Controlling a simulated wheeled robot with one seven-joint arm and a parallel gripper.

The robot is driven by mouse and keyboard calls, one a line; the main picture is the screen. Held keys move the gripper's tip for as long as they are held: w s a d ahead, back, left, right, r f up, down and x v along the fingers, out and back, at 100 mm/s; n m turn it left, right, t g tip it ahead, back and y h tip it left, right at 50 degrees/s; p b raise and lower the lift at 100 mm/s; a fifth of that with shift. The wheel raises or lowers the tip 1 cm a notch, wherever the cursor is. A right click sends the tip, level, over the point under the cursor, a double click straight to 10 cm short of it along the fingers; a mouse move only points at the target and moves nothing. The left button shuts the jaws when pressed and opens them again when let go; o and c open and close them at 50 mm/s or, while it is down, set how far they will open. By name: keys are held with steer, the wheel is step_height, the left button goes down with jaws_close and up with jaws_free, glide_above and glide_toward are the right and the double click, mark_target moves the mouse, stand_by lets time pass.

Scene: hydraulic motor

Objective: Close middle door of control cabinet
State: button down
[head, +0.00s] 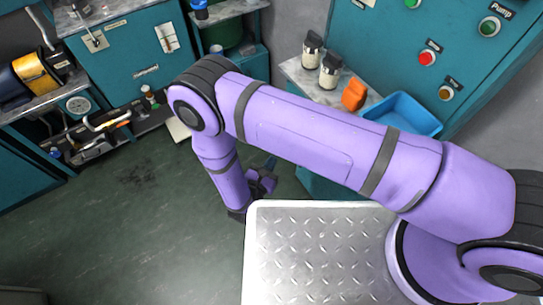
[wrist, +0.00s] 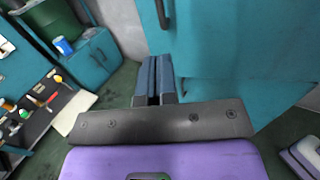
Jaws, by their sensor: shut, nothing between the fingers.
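The teal control cabinet (head: 462,62) with push buttons stands at the right in the head view. Its lower part is mostly hidden by my arm. In the wrist view, a teal door front (wrist: 240,40) fills the upper right, with a dark upright handle (wrist: 161,13) near its left edge. I cannot tell whether this is the middle door or how far it stands open. My gripper (wrist: 153,72) is shut and empty, pointing at the lower left edge of that front. Contact is unclear. In the head view, my gripper (head: 268,168) is low, partly hidden by my arm.
The cabinet's shelf holds two jars (head: 328,70), an orange object (head: 354,95) and a blue tray (head: 404,113). Teal cabinets (head: 130,55) line the back left, with tools (head: 105,125) on a low dark surface. The green floor (head: 130,225) at left is open.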

steer(key=x, duration=1.1)
steer(key=shift+w, duration=0.2)
steer(key=shift+d, duration=0.2)
steer(key=w+d+m+g+h, duration=0.3)
steer(key=w+d, duration=0.4)
steer(key=w, duration=0.3)
steer(key=shift+w+d+m+g+h, duration=0.35)
steer(key=shift+m+h, duration=0.25)
steer(key=shift+h, duration=0.6)
steer(key=shift+r, duration=0.15)
steer(key=shift+s, duration=0.1)
steer(key=v, duration=1.5)
steer(key=shift+s, duration=0.2)
steer(key=shift+d, duration=0.1)
